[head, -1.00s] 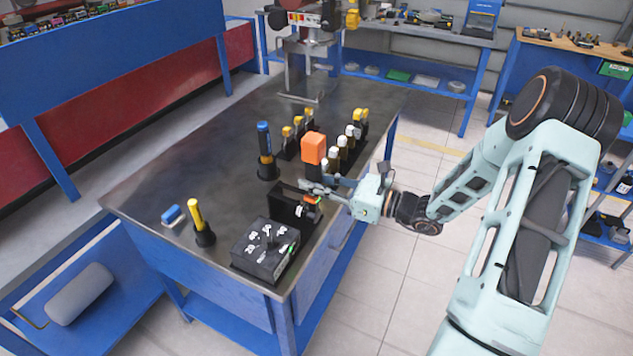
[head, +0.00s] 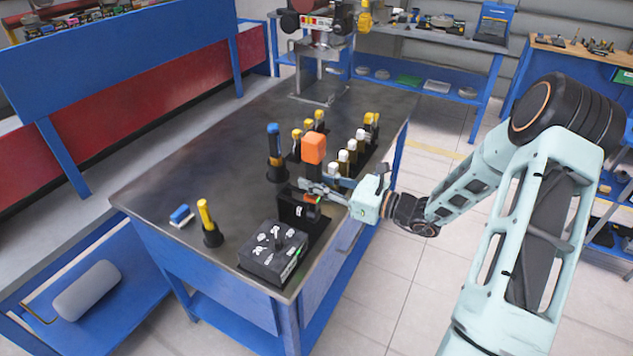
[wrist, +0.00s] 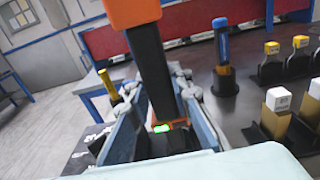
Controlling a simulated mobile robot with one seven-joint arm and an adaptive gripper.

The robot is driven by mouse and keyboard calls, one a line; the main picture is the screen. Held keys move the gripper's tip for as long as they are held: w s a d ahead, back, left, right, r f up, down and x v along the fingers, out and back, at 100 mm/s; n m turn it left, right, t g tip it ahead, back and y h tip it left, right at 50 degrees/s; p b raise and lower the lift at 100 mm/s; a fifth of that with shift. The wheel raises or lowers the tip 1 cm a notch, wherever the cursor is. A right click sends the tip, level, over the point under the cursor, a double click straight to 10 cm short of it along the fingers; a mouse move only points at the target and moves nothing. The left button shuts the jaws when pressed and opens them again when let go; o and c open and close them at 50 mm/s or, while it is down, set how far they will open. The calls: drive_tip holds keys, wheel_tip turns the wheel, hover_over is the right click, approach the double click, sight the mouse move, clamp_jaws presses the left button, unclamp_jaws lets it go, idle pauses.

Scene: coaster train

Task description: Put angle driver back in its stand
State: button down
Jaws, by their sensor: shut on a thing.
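The angle driver has an orange block (head: 314,148) on top of a black handle (wrist: 153,75), with an orange-red band and a green light low on it. It stands roughly upright. My gripper (head: 312,188) is shut on the handle, with one finger on each side in the wrist view (wrist: 160,108). A black stand (head: 291,206) is at the table's right side, by the lower end of the driver. The driver's lower end is partly hidden, and I cannot tell whether it sits in the stand.
A black box with white-marked controls (head: 268,258) is in front of the stand. A blue-topped bottle (head: 274,145) stands behind left, and white-topped bottles (head: 343,160) behind right. A yellow-topped tool (head: 205,215) and a blue block (head: 180,214) are at the left. The table's middle left is clear.

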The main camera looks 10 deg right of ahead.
drive_tip(key=shift+r+x, duration=0.15)
drive_tip(key=shift+x, duration=0.65)
drive_tip(key=shift+r+x, duration=0.15)
drive_tip(key=shift+x, duration=0.7)
drive_tip(key=shift+f+b, duration=0.75)
drive_tip(key=shift+f, duration=0.1)
idle(1.2)
